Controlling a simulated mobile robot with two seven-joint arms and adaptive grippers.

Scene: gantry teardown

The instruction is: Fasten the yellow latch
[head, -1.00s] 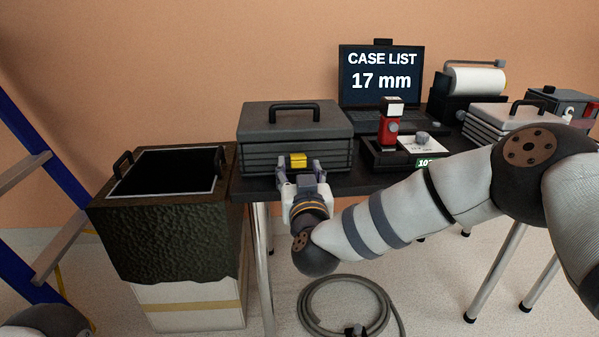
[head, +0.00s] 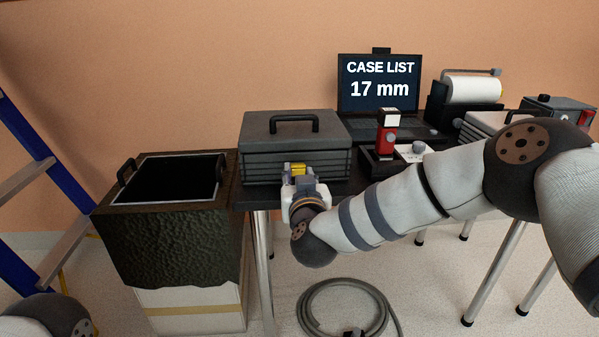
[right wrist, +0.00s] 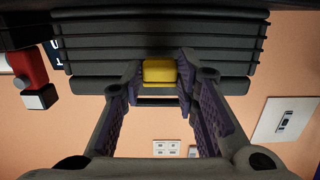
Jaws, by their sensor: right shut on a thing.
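The yellow latch (head: 298,168) is on the front of the dark grey case (head: 262,170), which stands at the left end of the black table. In the right wrist view the latch (right wrist: 159,72) sits between my two finger pads, against the ribbed case (right wrist: 90,50). My right gripper (head: 299,173) is shut on the latch; its fingers cover the latch's sides in the head view. Whether the latch is fastened cannot be told. My left gripper is out of view.
An open dark bin (head: 165,245) stands left of the table. A red-and-white device (head: 387,128), a laptop (head: 380,85) and a paper roll (head: 473,89) stand to the right. A coiled hose (head: 350,308) lies on the floor; a blue ladder (head: 30,135) is at far left.

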